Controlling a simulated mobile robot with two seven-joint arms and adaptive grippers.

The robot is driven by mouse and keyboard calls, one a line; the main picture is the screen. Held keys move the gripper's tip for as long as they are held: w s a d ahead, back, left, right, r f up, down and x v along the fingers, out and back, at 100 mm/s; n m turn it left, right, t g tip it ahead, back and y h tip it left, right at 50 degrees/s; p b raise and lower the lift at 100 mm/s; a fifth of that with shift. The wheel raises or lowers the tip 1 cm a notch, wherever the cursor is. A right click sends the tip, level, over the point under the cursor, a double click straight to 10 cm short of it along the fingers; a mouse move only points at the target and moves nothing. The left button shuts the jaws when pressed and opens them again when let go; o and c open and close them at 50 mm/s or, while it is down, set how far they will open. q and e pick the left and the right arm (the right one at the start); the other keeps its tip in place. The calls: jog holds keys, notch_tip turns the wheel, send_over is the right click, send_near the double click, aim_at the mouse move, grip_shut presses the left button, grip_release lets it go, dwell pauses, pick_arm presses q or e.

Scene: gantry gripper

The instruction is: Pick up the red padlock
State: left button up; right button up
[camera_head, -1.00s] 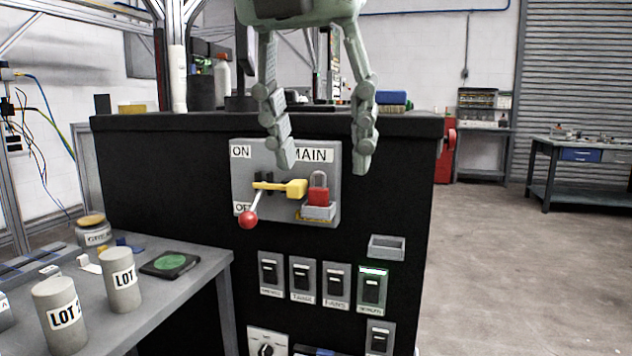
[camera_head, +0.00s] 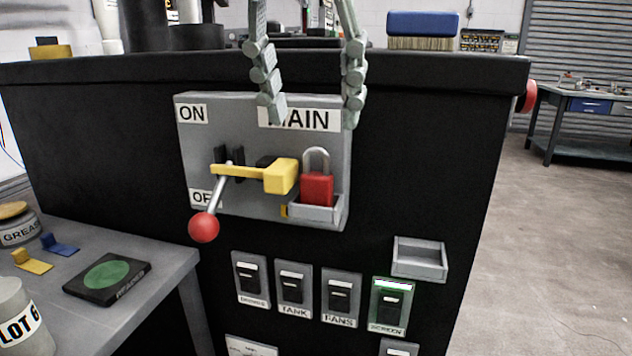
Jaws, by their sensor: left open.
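The red padlock (camera_head: 317,189) stands upright in a small grey holder (camera_head: 316,213) at the lower right of the grey MAIN switch panel (camera_head: 225,112). Its silver shackle points up. My left gripper (camera_head: 313,122) comes down from the top of the view, with its two fingers apart and nothing between them. Its fingertips are in front of the MAIN label, above the padlock and apart from it in the picture. My right gripper does not show.
A yellow bar (camera_head: 280,176) and a lever with a red knob (camera_head: 203,228) are just left of the padlock. Several switches (camera_head: 294,288) and an empty grey tray (camera_head: 419,259) are below. A side table with a green disc pad (camera_head: 107,274) stands at the left.

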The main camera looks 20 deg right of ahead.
aim_at(316, 147)
pick_arm(q)
jog(key=x, duration=0.5)
jog(key=shift+w+a, duration=0.1)
grip_shut()
